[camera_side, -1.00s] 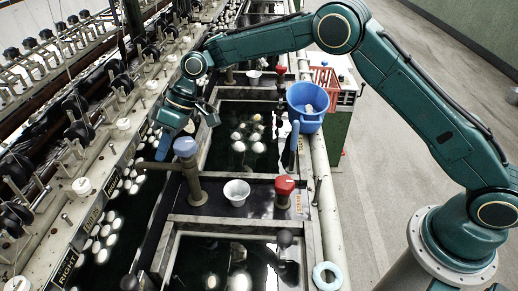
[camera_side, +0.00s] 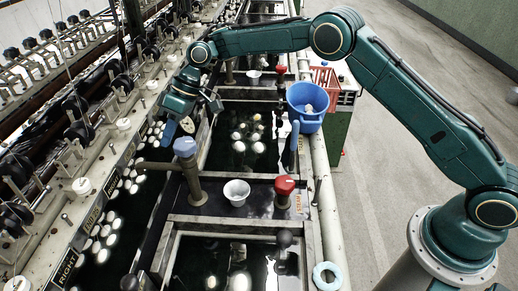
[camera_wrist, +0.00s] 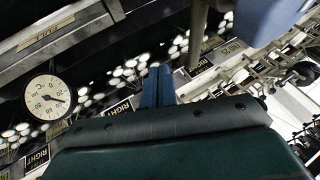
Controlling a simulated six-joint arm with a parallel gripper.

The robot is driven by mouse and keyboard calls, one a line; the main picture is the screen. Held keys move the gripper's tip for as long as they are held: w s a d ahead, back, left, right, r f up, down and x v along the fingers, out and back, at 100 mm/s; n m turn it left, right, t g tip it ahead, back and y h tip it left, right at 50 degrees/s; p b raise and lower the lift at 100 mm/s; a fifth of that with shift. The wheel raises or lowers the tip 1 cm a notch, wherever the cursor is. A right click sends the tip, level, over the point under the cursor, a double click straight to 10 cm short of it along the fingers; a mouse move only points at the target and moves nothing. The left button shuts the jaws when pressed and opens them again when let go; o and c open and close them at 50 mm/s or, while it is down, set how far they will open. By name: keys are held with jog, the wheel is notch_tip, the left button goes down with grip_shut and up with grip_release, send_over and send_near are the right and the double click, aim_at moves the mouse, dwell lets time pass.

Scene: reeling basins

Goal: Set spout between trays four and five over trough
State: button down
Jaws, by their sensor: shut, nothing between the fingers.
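The spout (camera_side: 160,166) is a grey-brown tube that reaches left from an upright post with a blue knob (camera_side: 186,147). Its free end lies over the dark trough (camera_side: 122,235), which holds clusters of white cocoons. In the wrist view the spout (camera_wrist: 197,38) shows at top right of centre, beside the blurred blue knob (camera_wrist: 268,15). My gripper (camera_side: 166,136) is shut and empty, above the trough just behind the spout and apart from it. Its blue fingers (camera_wrist: 157,85) show together in the wrist view. I cannot read tray numbers.
A white bowl (camera_side: 236,192) and a red knob (camera_side: 285,185) stand right of the post. A blue bucket (camera_side: 306,112) hangs at the right rail. A dial gauge (camera_wrist: 47,97) shows in the wrist view. The reeling machine (camera_side: 75,185) borders the trough's left.

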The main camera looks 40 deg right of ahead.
jog(key=v, duration=1)
jog(key=shift+w, duration=0.3)
jog(key=shift+r, duration=0.1)
jog(key=s+d+r+m+t+h, duration=0.1)
jog(key=s+d+r+m+t, duration=0.1)
jog(key=s+d+r, duration=0.45)
jog(key=s+d+r+m+t+h, duration=0.1)
jog(key=s+d+r+m+t, duration=0.15)
jog(key=s+r, duration=0.6)
jog(key=s+d+f+m+h, duration=0.1)
jog(key=s+d, duration=0.3)
jog(key=s, duration=0.4)
jog(key=s+d+f+m+h, duration=0.1)
jog(key=s+d+f, duration=0.3)
jog(key=s, duration=0.5)
jog(key=s+d+f+m+h, duration=0.2)
jog(key=s+d, duration=0.3)
jog(key=s, duration=0.3)
jog(key=shift+s+d+f+t+h, duration=0.3)
jog(key=shift+s+t+h, duration=0.1)
jog(key=shift+t, duration=0.05)
